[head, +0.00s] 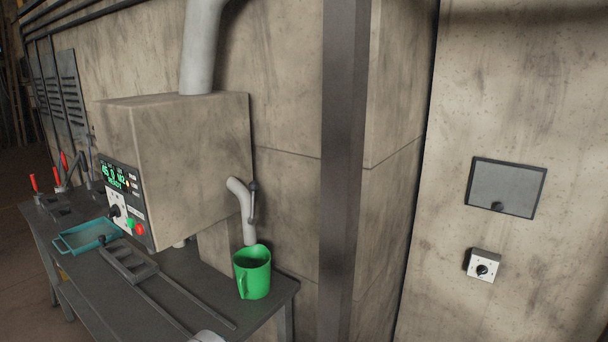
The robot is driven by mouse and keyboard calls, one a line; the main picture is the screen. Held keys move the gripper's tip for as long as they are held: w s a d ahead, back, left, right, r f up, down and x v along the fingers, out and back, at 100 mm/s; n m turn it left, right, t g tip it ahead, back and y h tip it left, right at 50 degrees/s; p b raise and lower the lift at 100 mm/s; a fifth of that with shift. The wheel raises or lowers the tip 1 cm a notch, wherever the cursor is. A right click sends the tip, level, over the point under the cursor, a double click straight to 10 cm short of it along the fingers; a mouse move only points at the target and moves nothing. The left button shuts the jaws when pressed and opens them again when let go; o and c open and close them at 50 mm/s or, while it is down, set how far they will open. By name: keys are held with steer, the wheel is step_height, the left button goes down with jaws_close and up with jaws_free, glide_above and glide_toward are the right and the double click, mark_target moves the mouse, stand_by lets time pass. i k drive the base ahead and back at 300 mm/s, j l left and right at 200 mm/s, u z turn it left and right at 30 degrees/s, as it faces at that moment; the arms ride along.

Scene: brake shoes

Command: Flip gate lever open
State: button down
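A thin dark lever (253,203) stands about upright beside a bent grey spout (241,205). The spout comes out of the right side of a large box-shaped machine (190,165). This lever looks like the gate lever, but no label shows. A green mug (253,275) stands on the table's right end, directly below the spout mouth, with its handle toward the front. What the mug holds cannot be made out.
The machine has a front panel with a lit display (114,175) and buttons. On the dark table (202,303) are a teal tray (88,237), a dark metal fixture with rods (128,262) and red-handled clamps (64,161). A vertical post (342,170) stands right of the table.

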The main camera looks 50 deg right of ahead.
mark_target(253, 186)
steer(key=k+l, duration=0.1)
steer(key=l, duration=1.05)
steer(key=k+l, duration=0.15)
steer(key=l, duration=0.4)
steer(key=k+l, duration=0.1)
steer(key=l, duration=0.5)
